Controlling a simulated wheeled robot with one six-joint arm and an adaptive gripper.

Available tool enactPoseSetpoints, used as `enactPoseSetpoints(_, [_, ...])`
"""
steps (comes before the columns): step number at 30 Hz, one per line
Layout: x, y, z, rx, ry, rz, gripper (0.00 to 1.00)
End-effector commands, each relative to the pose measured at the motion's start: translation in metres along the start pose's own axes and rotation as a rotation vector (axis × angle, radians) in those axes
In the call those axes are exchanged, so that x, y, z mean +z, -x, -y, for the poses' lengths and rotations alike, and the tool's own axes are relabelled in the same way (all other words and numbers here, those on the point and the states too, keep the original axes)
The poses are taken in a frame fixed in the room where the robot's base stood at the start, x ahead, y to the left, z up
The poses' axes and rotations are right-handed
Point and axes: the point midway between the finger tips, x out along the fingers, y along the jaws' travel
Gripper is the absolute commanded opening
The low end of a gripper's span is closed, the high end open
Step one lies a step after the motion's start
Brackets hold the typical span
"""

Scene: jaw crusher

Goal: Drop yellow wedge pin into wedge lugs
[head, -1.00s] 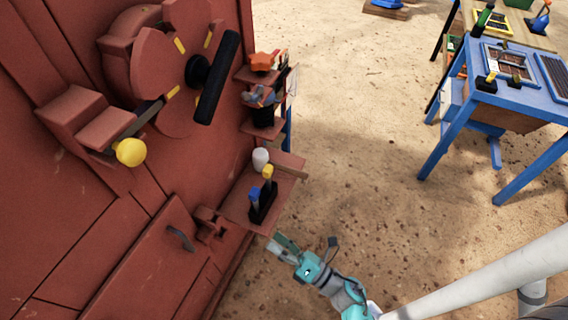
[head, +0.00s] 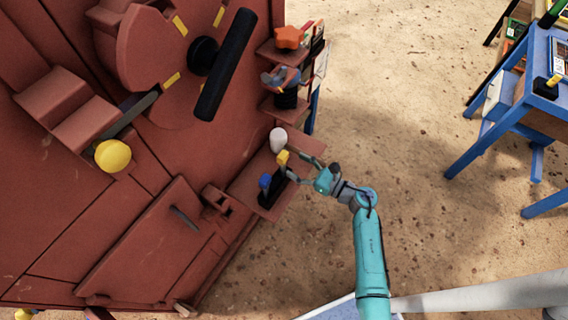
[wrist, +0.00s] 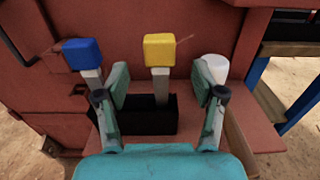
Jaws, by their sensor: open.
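The yellow wedge pin (wrist: 159,52) stands upright in a black holder (wrist: 147,116) on a red shelf, its yellow head on a grey shank; it also shows in the head view (head: 283,158). My gripper (wrist: 161,84) is open, with its fingers on either side of the pin and visible gaps to it. In the head view my gripper (head: 302,170) reaches in from the right. The wedge lugs (head: 217,200) appear to be the small red brackets beside the hatch door, left of the shelf.
A blue-headed pin (wrist: 82,56) stands in the holder just left of my left finger. A white rounded object (wrist: 215,68) is close behind the right finger. The shelf (head: 244,186) juts from the red machine.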

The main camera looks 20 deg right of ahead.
Motion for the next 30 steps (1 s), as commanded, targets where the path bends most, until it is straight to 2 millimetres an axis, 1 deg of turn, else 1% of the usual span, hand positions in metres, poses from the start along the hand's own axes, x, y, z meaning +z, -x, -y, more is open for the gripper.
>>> enactPoseSetpoints(1, [0.0, -0.004, 0.0, 0.001, 0.0, 0.0, 0.69])
enactPoseSetpoints(5, [-0.001, -0.011, 0.0, 0.0, -0.001, 0.0, 0.69])
enactPoseSetpoints(7, [-0.001, -0.017, 0.0, 0.001, -0.002, 0.0, 0.69])
enactPoseSetpoints(12, [-0.002, -0.042, 0.001, 0.002, -0.002, 0.001, 0.69])
enactPoseSetpoints(16, [-0.002, -0.056, 0.001, 0.001, -0.002, 0.001, 0.69])
enactPoseSetpoints(19, [-0.003, -0.06, 0.001, 0.0, -0.003, 0.001, 0.69])
enactPoseSetpoints(25, [-0.003, -0.06, 0.001, -0.001, -0.003, 0.001, 0.69])
enactPoseSetpoints(26, [-0.003, -0.06, 0.001, -0.001, -0.003, 0.001, 0.66])
enactPoseSetpoints(27, [-0.003, -0.06, 0.001, -0.001, -0.003, 0.001, 0.56])
enactPoseSetpoints(29, [-0.002, -0.06, 0.001, -0.001, -0.003, 0.001, 0.41])
enactPoseSetpoints(30, [-0.002, -0.06, 0.001, -0.001, -0.003, 0.001, 0.31])
